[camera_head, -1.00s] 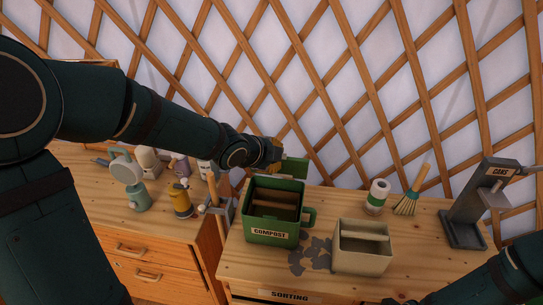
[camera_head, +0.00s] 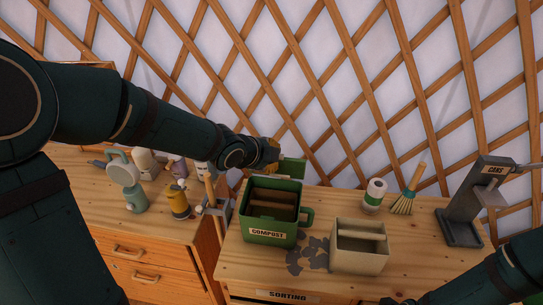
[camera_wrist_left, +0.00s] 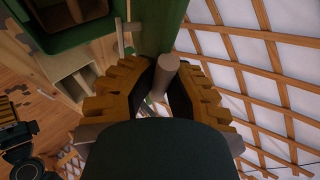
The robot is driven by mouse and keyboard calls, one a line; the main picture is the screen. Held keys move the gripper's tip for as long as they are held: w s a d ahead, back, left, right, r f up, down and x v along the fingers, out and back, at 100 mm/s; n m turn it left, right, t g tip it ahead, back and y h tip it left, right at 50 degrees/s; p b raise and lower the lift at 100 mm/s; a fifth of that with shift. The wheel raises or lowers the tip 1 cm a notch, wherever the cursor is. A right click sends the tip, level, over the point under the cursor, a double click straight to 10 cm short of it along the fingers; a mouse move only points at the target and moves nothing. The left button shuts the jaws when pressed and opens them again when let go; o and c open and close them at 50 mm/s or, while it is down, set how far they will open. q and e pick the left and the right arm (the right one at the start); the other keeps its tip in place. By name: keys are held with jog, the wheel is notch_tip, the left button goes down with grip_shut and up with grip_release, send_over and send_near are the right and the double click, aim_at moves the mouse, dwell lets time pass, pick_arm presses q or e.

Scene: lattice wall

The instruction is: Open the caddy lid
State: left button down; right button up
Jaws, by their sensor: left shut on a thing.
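The green caddy (camera_head: 270,233), labelled COMPOST, stands on the wooden bench with its top open and a brown inside showing. Its green lid (camera_head: 293,169) stands raised at the back edge, partly hidden by my gripper. My left gripper (camera_head: 271,155) is at the lid, behind the caddy. In the left wrist view its yellow ribbed fingers (camera_wrist_left: 160,85) are closed around a round brown knob (camera_wrist_left: 167,72) on the green lid (camera_wrist_left: 153,25). My right arm comes in at the lower right; its gripper's jaws cannot be made out.
A cream bin (camera_head: 359,246) stands right of the caddy, with dark flat patches (camera_head: 309,254) between. A white-and-green roll (camera_head: 374,195), a brush (camera_head: 408,192) and a CANS crusher (camera_head: 470,205) are farther right.

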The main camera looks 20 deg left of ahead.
pick_arm(q)
jog(key=shift+r, duration=0.1)
jog(key=c, duration=0.9)
grip_release()
jog(key=shift+c, duration=0.2)
jog(key=shift+s, duration=0.1)
jog(key=s+a+r, duration=0.1)
jog(key=s+a, duration=0.1)
jog(key=s, duration=0.5)
jog(key=s+a, duration=0.2)
jog(key=s, duration=0.4)
jog(key=shift+s+r, duration=0.35)
jog(key=shift+r, duration=0.05)
jog(key=shift+c, duration=0.4)
